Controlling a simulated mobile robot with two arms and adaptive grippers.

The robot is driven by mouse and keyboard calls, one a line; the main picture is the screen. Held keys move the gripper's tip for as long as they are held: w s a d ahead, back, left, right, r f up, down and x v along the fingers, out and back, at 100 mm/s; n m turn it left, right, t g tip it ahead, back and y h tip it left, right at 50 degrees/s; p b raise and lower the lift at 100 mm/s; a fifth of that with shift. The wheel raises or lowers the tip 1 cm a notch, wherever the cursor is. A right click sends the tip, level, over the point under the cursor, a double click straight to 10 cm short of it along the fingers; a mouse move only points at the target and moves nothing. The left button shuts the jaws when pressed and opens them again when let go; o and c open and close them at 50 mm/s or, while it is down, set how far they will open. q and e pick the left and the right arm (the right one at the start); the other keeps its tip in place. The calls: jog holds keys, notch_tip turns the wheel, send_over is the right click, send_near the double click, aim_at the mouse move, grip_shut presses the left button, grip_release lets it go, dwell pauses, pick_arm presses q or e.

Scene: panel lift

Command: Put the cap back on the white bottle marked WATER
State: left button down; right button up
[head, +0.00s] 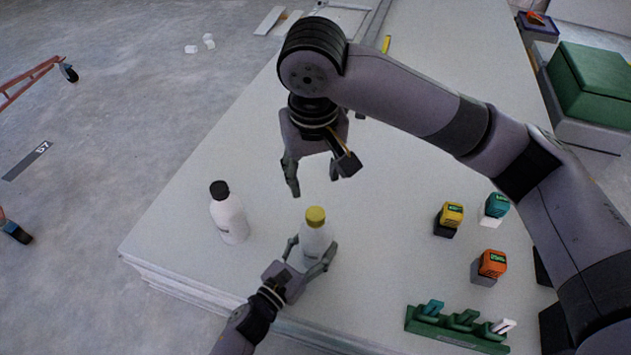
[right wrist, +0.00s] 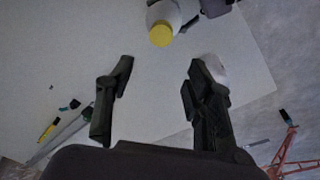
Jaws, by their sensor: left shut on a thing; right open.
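A white bottle (head: 315,236) with a yellow cap (head: 315,215) on its top stands upright near the table's front edge. My left gripper (head: 310,257) is shut around its body. My right gripper (head: 321,178) is open and empty, pointing down above and behind this bottle, apart from the cap. The right wrist view shows the yellow cap (right wrist: 160,35) beyond my open fingers (right wrist: 160,72). A second white bottle (head: 229,217) with a black cap (head: 219,189) stands upright to the left. I cannot read either bottle's label, nor tell how tightly the yellow cap sits.
Yellow (head: 452,214), teal (head: 496,205) and orange (head: 491,263) blocks sit on small bases at the right of the white table (head: 190,265). A green rack (head: 455,330) with coloured pieces stands at the front right. The table between bottles and blocks is clear.

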aim_at(316, 213)
jog(key=f+n, duration=0.1)
jog(key=n, duration=0.5)
jog(key=f+n+g, duration=0.1)
jog(key=n, duration=0.5)
jog(key=w+f+n, duration=0.1)
jog(key=n, duration=0.5)
jog(key=shift+d+f, duration=0.1)
jog(key=n, duration=0.3)
jog(key=f+n, duration=0.1)
jog(key=n, duration=0.2)
jog(key=shift+w+n+g, duration=0.1)
jog(key=shift+n+g, duration=0.3)
jog(key=shift+f, duration=0.15)
jog(key=shift+f, duration=3.95)
jog(key=shift+c, duration=0.3)
